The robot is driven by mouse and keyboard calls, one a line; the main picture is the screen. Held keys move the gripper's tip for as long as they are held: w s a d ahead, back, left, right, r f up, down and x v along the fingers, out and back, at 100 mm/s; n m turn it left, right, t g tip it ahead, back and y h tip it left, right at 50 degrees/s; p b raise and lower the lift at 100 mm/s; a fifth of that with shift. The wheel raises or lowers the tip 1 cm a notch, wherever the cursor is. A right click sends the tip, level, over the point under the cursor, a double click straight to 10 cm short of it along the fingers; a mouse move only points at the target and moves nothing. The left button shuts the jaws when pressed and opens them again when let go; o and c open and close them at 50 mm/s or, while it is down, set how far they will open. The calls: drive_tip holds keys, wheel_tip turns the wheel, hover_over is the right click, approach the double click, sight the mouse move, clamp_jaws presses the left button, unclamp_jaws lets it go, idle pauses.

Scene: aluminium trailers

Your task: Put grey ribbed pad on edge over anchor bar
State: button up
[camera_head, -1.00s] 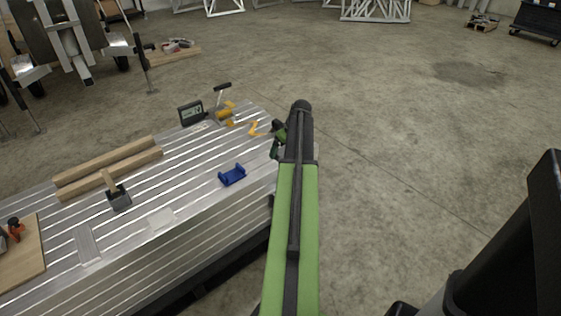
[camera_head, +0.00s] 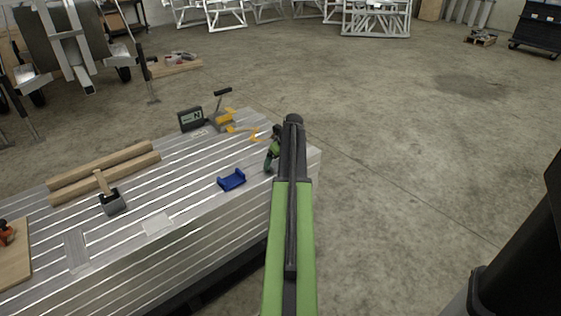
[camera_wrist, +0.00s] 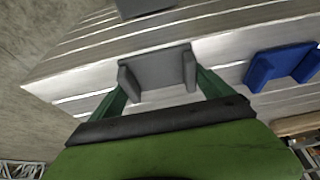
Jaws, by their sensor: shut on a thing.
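My gripper (camera_head: 269,160) is over the right end of the slotted aluminium table, partly hidden behind my green arm in the head view. In the wrist view its green fingers (camera_wrist: 158,88) are shut on a grey pad (camera_wrist: 158,66) with a raised flange at each end. The pad spans between the fingertips, above the table's slotted surface. Its ribs cannot be made out, and it is not clear in the head view. I cannot pick out the anchor bar with certainty in either view.
A blue U-shaped piece (camera_head: 232,180) lies near the gripper, also in the wrist view (camera_wrist: 281,65). A digital display (camera_head: 190,118) and yellow-handled clamp (camera_head: 223,119) stand behind. A mallet (camera_head: 112,203) and wooden bars (camera_head: 105,172) lie left. Floor (camera_head: 420,180) right is clear.

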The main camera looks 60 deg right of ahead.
drive_tip(key=o, duration=1.1)
drive_tip(key=shift+f, duration=0.1)
drive_tip(key=shift+o, duration=0.2)
drive_tip(key=shift+r+p, duration=0.3)
drive_tip(key=p+v, duration=1)
drive_tip(key=v, duration=0.1)
drive_tip(key=shift+r+p, duration=0.35)
drive_tip(key=shift+p, duration=0.05)
drive_tip(key=shift+s, duration=0.15)
drive_tip(key=shift+a, duration=0.1)
